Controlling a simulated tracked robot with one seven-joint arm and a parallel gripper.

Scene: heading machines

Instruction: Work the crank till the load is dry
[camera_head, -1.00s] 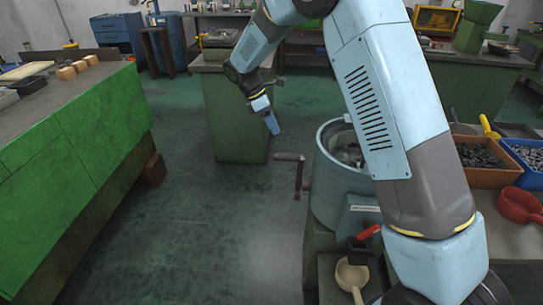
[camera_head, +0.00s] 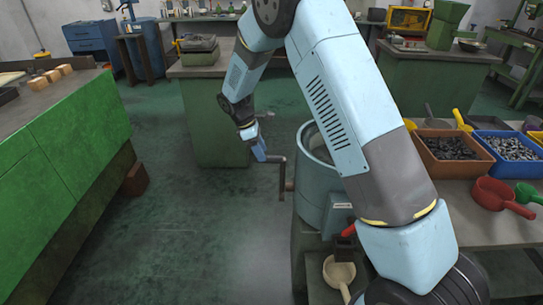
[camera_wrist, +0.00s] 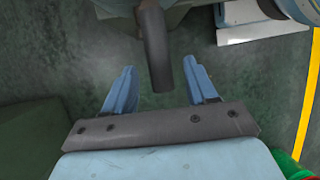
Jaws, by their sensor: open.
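The crank (camera_head: 283,176) is a dark bent bar on the left side of a blue-grey drum machine (camera_head: 312,185). My gripper (camera_head: 261,153) is at the upper left end of the crank in the head view. In the wrist view, my gripper (camera_wrist: 160,72) is open, with a dark round bar, seemingly the crank's handle (camera_wrist: 155,45), reaching between its two blue fingers. Gaps show on both sides of the bar, so the fingers are not shut on it. My arm covers much of the drum's opening, and the load inside cannot be made out.
A cream scoop (camera_head: 339,272) lies low in front of the drum, near a red lever (camera_head: 348,230). Bins of small metal parts (camera_head: 452,148) stand on the bench at right. A green bench (camera_head: 65,170) stands at left; open floor (camera_head: 200,225) lies between.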

